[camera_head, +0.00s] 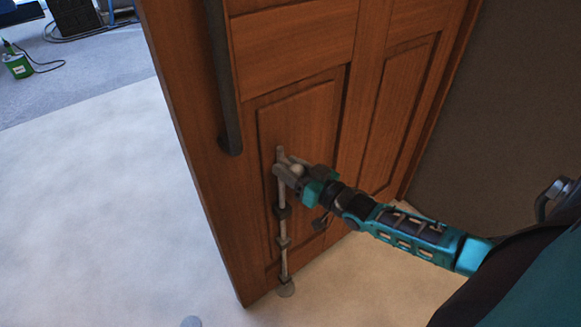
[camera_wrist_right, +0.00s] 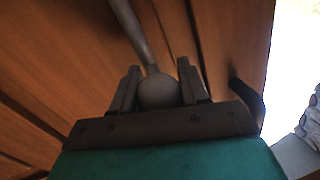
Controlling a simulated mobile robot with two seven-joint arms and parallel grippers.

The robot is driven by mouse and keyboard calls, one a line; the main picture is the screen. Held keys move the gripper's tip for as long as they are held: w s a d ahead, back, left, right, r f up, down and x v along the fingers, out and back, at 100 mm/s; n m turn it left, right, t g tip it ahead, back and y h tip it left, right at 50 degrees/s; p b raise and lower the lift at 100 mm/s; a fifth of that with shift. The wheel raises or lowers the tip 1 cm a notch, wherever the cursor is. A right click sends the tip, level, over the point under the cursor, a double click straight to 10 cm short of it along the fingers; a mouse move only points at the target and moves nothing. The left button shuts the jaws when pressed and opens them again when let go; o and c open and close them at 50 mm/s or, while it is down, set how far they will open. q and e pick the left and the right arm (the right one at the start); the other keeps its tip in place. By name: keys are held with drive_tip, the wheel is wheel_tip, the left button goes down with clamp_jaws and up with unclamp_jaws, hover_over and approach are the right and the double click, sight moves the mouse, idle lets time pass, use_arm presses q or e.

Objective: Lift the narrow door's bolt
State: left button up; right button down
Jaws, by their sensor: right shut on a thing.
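The narrow door (camera_head: 305,125) is brown panelled wood and stands at an angle in the middle of the head view. Its bolt (camera_head: 282,195) is a thin grey upright rod on the lower part of the door, running through dark brackets. Its lower end is close to a round grey floor piece (camera_head: 286,289); whether it sits inside is too small to tell. My right gripper (camera_head: 289,168) is shut at the bolt's top. In the right wrist view, its fingers (camera_wrist_right: 158,86) flank the bolt's round knob (camera_wrist_right: 157,92). My left gripper is out of view.
A long dark handle (camera_head: 222,75) runs down the door above and left of the bolt. Pale floor (camera_head: 85,215) lies clear to the left. A green box with a cable (camera_head: 18,65) stands far back left. A dark wall (camera_head: 500,100) is at right.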

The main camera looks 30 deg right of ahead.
drive_tip(key=shift+w+r, duration=0.1)
drive_tip(key=shift+r, duration=0.25)
drive_tip(key=c, duration=1)
unclamp_jaws()
drive_tip(key=o, duration=0.4)
drive_tip(key=shift+f, duration=0.1)
drive_tip(key=shift+f, duration=0.1)
drive_tip(key=shift+s+d, duration=0.1)
drive_tip(key=shift+s, duration=0.35)
drive_tip(key=p+v, duration=0.1)
drive_tip(key=v, duration=1.1)
